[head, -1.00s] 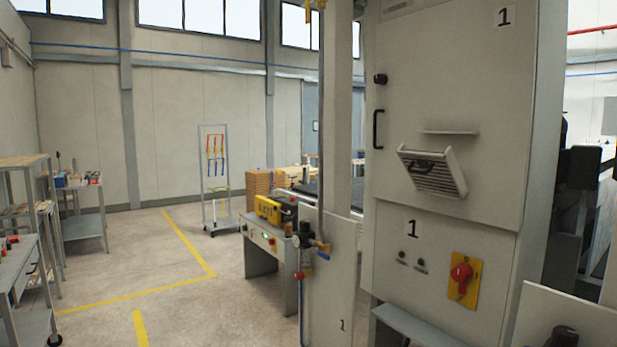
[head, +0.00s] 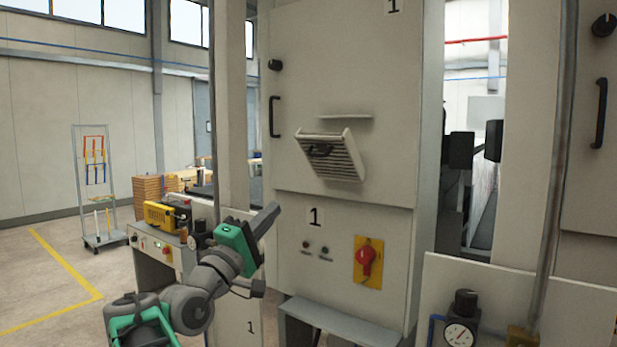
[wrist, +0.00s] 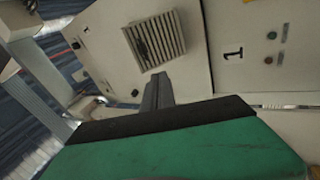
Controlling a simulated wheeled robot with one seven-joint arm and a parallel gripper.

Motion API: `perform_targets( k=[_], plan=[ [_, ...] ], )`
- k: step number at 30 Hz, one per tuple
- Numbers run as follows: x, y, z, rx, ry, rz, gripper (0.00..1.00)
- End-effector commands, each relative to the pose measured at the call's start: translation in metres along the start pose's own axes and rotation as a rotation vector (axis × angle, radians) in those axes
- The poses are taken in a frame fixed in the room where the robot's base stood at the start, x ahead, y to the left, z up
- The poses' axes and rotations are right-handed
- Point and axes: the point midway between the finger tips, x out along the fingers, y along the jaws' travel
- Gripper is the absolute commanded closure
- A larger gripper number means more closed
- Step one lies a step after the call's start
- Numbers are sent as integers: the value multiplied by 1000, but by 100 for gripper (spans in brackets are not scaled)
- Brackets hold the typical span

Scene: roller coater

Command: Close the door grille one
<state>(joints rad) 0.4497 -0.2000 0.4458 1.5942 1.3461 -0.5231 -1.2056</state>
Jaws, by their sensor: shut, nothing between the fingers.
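Below the grille are a red rotary switch (head: 367,258) on a yellow plate and two small knobs. A grey shelf (head: 345,322) juts out low on the cabinet. A post (head: 231,100) stands left of the cabinet. A pressure gauge (head: 459,335) sits at lower right.

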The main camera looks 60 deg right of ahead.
Motion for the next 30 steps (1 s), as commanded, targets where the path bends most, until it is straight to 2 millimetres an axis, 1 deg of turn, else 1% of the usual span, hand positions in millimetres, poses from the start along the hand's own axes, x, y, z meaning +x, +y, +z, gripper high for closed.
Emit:
perform_targets(
  k=[1,3,5,8,15,21,25,30],
  plan=[
    [5,8,8,-61,-33,54,100],
    [10,18,14,-107,-57,93,100],
    [16,22,16,-114,-61,100,100],
    [32,25,18,-113,-63,98,100],
    [86,31,21,-110,-63,96,100],
    [126,34,22,-110,-61,95,100],
    [142,35,23,-108,-59,95,100],
    [147,34,22,-106,-57,95,100]
  ],
)
